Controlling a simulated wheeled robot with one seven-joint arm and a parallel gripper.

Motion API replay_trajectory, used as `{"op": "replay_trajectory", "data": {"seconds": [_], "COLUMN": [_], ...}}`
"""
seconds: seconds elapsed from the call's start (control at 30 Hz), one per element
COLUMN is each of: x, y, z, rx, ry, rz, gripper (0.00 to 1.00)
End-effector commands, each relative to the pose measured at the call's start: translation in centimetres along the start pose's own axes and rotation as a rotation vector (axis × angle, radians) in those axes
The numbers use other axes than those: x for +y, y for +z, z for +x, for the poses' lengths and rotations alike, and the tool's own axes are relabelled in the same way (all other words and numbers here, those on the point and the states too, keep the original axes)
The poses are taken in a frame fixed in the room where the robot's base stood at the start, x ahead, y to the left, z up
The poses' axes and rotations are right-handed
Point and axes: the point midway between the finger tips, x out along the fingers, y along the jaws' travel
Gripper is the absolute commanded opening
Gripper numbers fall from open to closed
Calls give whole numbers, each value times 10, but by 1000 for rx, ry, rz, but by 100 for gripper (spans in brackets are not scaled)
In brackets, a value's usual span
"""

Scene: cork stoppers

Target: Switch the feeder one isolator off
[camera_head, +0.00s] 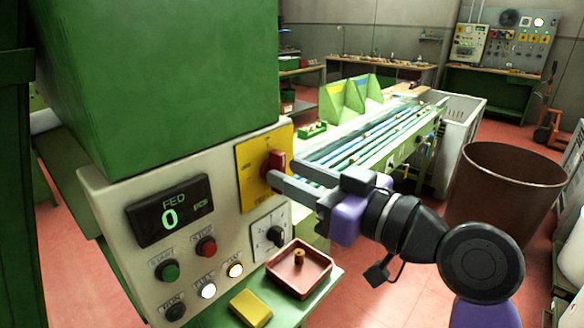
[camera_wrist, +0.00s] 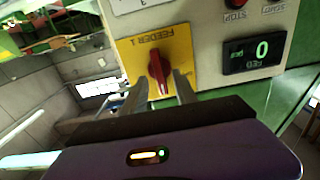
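The feeder one isolator is a red rotary handle (camera_head: 273,164) on a yellow plate (camera_head: 246,178) on the front of the feeder panel. In the wrist view the handle (camera_wrist: 158,76) stands nearly in line with the fingers, on the plate lettered FEEDER 1 (camera_wrist: 131,56). My gripper (camera_head: 279,172) is at the handle. In the wrist view its two fingers (camera_wrist: 161,82) are apart, one on each side of the handle, with some gap showing. Whether either finger touches it I cannot tell. The handle's position marks are not readable.
Below the isolator is a white-plated selector knob (camera_head: 273,236). A display (camera_head: 169,210) reads 0, above several push buttons. A red tray (camera_head: 299,270) with a cork and a yellow block (camera_head: 251,307) sit on a ledge below. A brown bin (camera_head: 506,188) stands at right.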

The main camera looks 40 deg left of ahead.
Motion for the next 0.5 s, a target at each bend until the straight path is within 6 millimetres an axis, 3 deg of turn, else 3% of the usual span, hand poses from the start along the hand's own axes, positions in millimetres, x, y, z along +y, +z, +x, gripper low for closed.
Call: {"op": "replay_trajectory", "data": {"seconds": [0.37,0.5], "x": [0,0], "y": [0,0], "z": [7,7], "rx": [0,0], "ry": [0,0], "rz": [-1,0], "gripper": [35,7]}}
